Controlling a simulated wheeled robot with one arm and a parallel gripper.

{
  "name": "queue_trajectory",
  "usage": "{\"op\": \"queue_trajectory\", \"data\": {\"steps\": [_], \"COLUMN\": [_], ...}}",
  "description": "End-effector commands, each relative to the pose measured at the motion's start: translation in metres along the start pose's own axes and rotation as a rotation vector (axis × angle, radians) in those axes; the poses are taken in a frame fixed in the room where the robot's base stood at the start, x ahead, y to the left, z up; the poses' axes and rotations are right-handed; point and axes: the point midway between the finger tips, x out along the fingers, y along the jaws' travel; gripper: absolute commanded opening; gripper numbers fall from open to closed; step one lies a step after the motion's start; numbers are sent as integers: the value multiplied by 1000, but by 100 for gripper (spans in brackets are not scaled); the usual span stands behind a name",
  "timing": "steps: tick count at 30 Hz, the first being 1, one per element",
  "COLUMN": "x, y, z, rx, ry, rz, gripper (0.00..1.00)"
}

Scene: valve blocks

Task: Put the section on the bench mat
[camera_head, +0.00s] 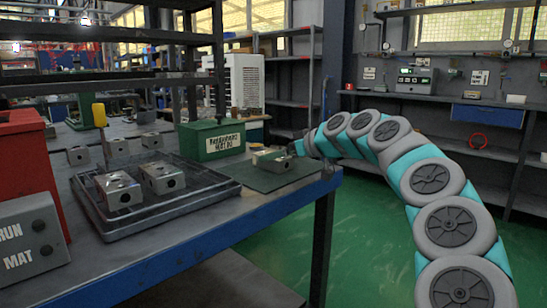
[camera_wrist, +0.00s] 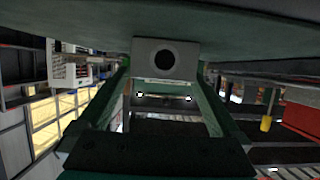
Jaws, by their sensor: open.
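A grey metal valve section (camera_head: 272,161) rests on the dark green bench mat (camera_head: 253,180) near the right corner of the bench. My gripper (camera_head: 295,149) is at the section's right, low over the mat. In the wrist view the section (camera_wrist: 165,58) shows its dark round hole, with the mat (camera_wrist: 60,18) across the top of the picture. The fingers of my gripper (camera_wrist: 164,82) stand apart on either side of the section. Whether they touch it is not clear.
A dark tray (camera_head: 160,222) with two similar blocks stands left of the mat. A labelled green box (camera_head: 212,138) is behind the mat. More blocks stand behind the tray, and a red box (camera_head: 30,165) is at the far left.

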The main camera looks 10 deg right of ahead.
Motion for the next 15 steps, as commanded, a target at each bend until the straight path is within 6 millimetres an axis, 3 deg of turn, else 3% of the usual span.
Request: {"op": "queue_trajectory", "data": {"steps": [9,15], "x": [-65,-90], "y": [0,0], "z": [1,1], "rx": [0,1], "ry": [0,-1], "rz": [-1,0], "gripper": [100,100]}}
